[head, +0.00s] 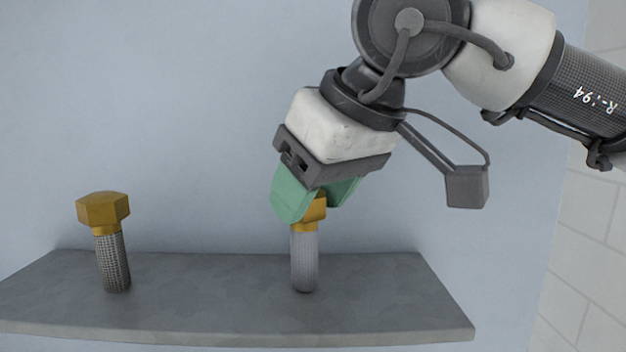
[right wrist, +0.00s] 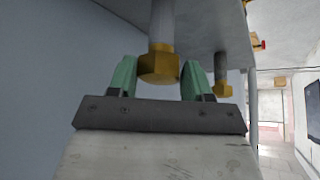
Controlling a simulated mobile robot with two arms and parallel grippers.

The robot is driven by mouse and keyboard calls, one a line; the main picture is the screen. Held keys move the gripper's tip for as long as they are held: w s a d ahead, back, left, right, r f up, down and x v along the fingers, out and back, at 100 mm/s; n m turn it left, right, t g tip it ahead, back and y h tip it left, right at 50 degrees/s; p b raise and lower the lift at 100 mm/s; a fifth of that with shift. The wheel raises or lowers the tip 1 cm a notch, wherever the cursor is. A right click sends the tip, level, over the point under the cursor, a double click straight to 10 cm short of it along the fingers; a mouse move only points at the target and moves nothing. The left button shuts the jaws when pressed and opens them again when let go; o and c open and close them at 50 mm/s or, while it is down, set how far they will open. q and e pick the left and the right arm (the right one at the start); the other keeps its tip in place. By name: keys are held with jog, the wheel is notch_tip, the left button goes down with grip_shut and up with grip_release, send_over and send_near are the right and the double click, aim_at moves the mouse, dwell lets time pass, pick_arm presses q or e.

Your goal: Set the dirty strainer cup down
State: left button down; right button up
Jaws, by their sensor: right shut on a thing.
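My right gripper (head: 318,205) has green fingers and is shut on the gold hexagonal head of a strainer cup (head: 304,262). This cup has a smooth-looking grey body and is nearly upright. Its lower end is at the shelf (head: 210,300), towards the right part of it; whether it bears on the surface is hard to tell. In the right wrist view the gold head (right wrist: 159,66) sits between the two fingers. A second strainer cup (head: 112,262), with a gold head and darker mesh body, stands on the shelf at left. My left gripper is not in view.
The grey shelf juts from a plain pale blue wall (head: 200,120). Free shelf surface lies between the two cups and to the right of the held one. A white brick wall (head: 590,240) is at the far right.

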jog(key=o, duration=0.5)
jog(key=shift+s+f, duration=0.1)
jog(key=shift+f, duration=0.05)
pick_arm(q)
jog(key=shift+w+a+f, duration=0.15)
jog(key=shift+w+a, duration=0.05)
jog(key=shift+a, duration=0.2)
pick_arm(e)
jog(key=o, duration=0.4)
jog(key=shift+o, duration=0.2)
jog(key=shift+r, duration=0.35)
jog(key=shift+s+d+r, duration=0.1)
jog(key=shift+r, duration=0.15)
pick_arm(q)
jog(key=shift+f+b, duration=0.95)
jog(key=shift+b, duration=0.15)
pick_arm(e)
jog(key=v, duration=1.1)
